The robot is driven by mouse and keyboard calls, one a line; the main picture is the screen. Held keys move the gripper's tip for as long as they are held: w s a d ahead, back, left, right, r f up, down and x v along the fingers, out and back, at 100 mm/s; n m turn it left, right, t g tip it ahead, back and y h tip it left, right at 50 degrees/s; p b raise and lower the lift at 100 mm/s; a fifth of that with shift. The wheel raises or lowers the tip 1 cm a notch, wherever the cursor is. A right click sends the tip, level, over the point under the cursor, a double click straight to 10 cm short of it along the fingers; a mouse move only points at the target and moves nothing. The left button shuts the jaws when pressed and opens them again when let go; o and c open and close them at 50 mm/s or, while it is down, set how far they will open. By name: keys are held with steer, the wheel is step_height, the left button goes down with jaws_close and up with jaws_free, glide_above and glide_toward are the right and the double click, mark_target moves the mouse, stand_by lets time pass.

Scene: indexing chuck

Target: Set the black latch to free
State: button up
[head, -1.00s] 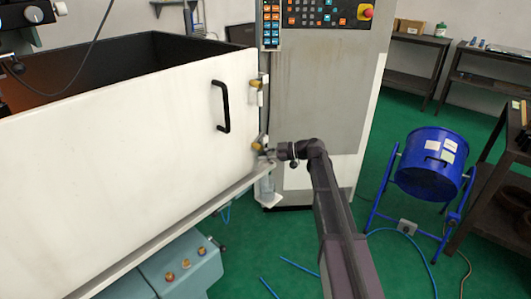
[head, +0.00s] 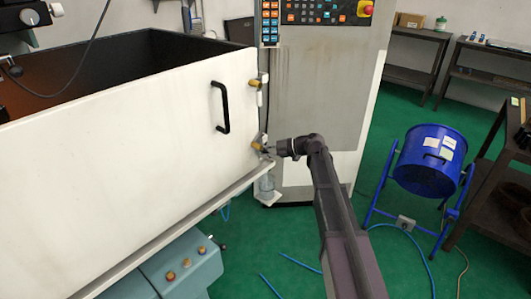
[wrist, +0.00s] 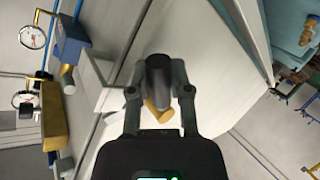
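The black latch (wrist: 157,75) shows in the wrist view as a dark round handle with a yellow-brass part (wrist: 158,112) behind it. It stands between the two fingers of my gripper (wrist: 158,82), which lie close along both its sides and look shut on it. In the head view my gripper (head: 270,148) is at the lower right edge of the white door panel (head: 120,130), by a brass fitting (head: 256,146). There the gripper hides most of the latch, and its setting cannot be read.
A second brass fitting (head: 254,82) sits higher on the same edge. A black door handle (head: 220,107) is to the left. The grey control cabinet (head: 310,90) stands just behind my gripper. A blue drum (head: 428,165) on a stand is at the right, with open green floor between.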

steer(key=shift+o, duration=0.7)
